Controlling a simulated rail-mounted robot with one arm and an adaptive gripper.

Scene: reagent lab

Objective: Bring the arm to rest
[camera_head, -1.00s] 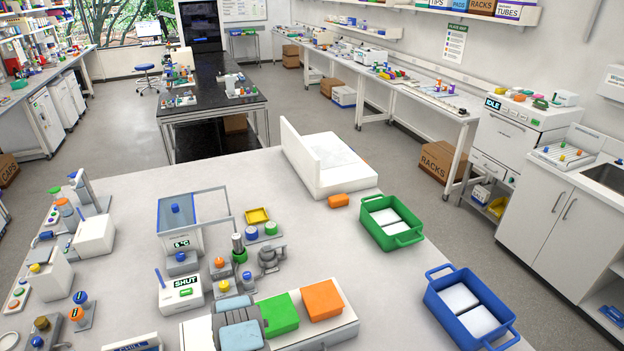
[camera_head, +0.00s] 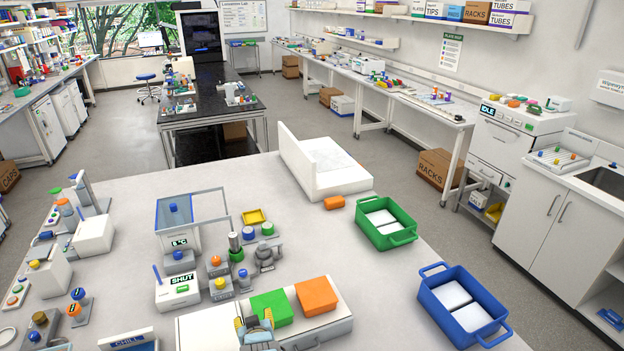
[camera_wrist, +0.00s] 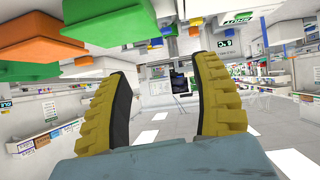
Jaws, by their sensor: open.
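My gripper (camera_wrist: 165,108) shows in the wrist view as two yellow ribbed fingers held apart, with nothing between them. In the head view my gripper (camera_head: 256,325) is at the bottom middle, low in the picture, in front of the green block (camera_head: 272,307) and the orange block (camera_head: 317,296). The wrist view is upside down, with the orange block (camera_wrist: 97,72) and the green block (camera_wrist: 48,15) at its upper left. I cannot tell the exact gap between my gripper and the blocks.
A white drawer unit (camera_head: 325,330) bears the blocks. A green bin (camera_head: 386,222) and a blue bin (camera_head: 463,305) lie to the right. Bare tabletop (camera_head: 385,290) lies between.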

